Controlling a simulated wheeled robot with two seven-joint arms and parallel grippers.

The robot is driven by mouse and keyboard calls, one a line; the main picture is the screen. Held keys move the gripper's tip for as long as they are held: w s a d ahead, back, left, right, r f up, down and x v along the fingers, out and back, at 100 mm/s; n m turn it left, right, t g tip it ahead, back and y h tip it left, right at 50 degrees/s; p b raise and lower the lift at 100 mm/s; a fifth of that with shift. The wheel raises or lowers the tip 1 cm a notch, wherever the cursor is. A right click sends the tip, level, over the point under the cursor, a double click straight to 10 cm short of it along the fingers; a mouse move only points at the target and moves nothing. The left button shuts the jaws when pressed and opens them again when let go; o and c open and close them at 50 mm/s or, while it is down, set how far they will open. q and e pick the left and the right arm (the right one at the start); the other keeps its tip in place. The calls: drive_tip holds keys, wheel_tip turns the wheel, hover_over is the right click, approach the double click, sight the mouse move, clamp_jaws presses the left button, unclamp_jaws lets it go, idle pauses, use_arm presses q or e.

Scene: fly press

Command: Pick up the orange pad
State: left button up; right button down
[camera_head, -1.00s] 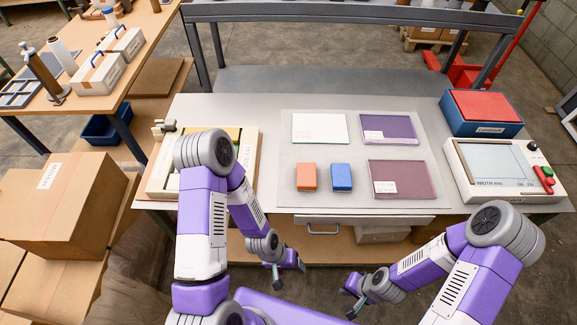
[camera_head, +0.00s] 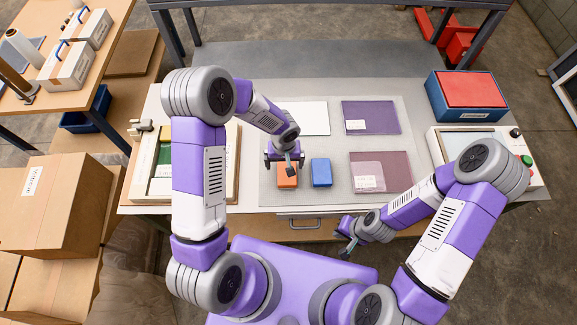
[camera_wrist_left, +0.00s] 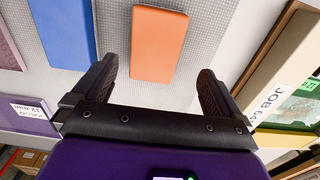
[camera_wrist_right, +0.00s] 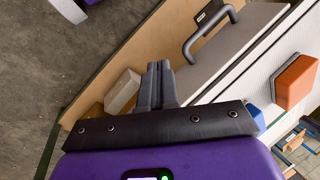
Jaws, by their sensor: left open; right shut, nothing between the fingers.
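The orange pad (camera_head: 287,177) lies on the grey mat (camera_head: 335,193), left of the blue pad (camera_head: 321,173). My left gripper (camera_head: 284,160) is open and empty, at the far edge of the orange pad in the head view. In the left wrist view the orange pad (camera_wrist_left: 158,44) lies beyond and between the two spread fingers, not touching them. My right gripper (camera_head: 348,240) is shut and empty, in front of the table's front edge. In the right wrist view its fingers (camera_wrist_right: 158,82) are together, and the orange pad (camera_wrist_right: 296,82) shows at the right.
A white panel (camera_head: 308,113), a purple panel (camera_head: 370,117) and a mauve panel (camera_head: 381,171) lie on the mat. A framed box (camera_head: 231,178) stands left of it. A red-topped blue box (camera_head: 468,100) stands back right. A drawer handle (camera_head: 305,226) juts from the table front.

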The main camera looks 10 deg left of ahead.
sight(284, 182)
use_arm(q)
drive_tip(key=f, duration=0.3)
drive_tip(key=d+f, duration=0.1)
drive_tip(key=shift+s+f, duration=0.1)
drive_tip(key=shift+f, duration=0.9)
drive_tip(key=c, duration=1.1)
